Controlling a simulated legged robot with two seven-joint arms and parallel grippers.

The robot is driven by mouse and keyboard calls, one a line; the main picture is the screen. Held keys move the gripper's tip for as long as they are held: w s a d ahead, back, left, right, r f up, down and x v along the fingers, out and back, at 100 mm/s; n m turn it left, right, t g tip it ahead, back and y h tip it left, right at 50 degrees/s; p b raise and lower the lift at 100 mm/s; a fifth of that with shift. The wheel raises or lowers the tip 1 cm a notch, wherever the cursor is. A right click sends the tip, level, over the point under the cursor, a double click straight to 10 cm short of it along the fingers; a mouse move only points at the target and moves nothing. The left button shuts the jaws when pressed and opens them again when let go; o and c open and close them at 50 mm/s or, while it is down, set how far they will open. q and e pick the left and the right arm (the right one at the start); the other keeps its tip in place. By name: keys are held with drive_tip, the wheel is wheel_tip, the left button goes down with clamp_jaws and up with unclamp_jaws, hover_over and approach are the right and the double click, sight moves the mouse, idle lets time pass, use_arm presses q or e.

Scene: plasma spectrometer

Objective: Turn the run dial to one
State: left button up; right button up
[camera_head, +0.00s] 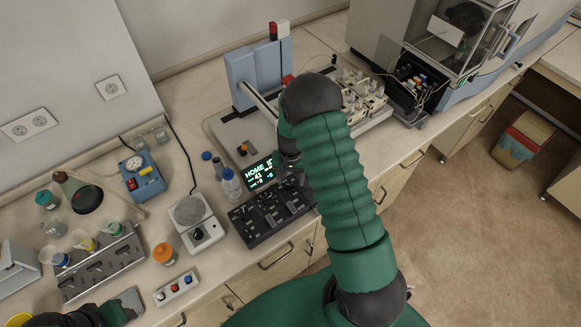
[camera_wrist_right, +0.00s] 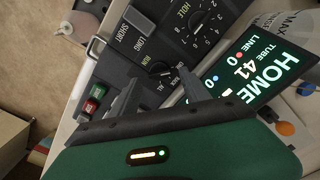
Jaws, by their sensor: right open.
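The dark control panel (camera_head: 270,213) stands on the bench in the head view, its right part behind my right arm. In the right wrist view, the panel (camera_wrist_right: 215,20) shows dials and white lettering. A small dark dial (camera_wrist_right: 163,76) sits by a RUN label, partly between my fingers; its exact pointer position is hard to read. My right gripper (camera_wrist_right: 158,80) is open, its two grey fingers on either side of that dial; contact cannot be told. In the head view its fingers are hidden. Dark and green parts of my left arm end (camera_head: 95,313) show at the bottom left.
A lit display (camera_head: 260,176) reads HOME and 41. A larger HOLE dial (camera_wrist_right: 195,22), a SHORT/LONG switch (camera_wrist_right: 140,20), and green and red buttons (camera_wrist_right: 93,98) are close by. Bottles, a hotplate (camera_head: 190,211) and a sampler rack (camera_head: 360,95) crowd the bench.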

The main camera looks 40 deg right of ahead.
wheel_tip(320, 180, up, 16)
drive_tip(key=b, duration=0.3)
drive_tip(key=shift+f, duration=0.25)
drive_tip(key=shift+w+d, duration=0.1)
drive_tip(key=shift+d, duration=0.05)
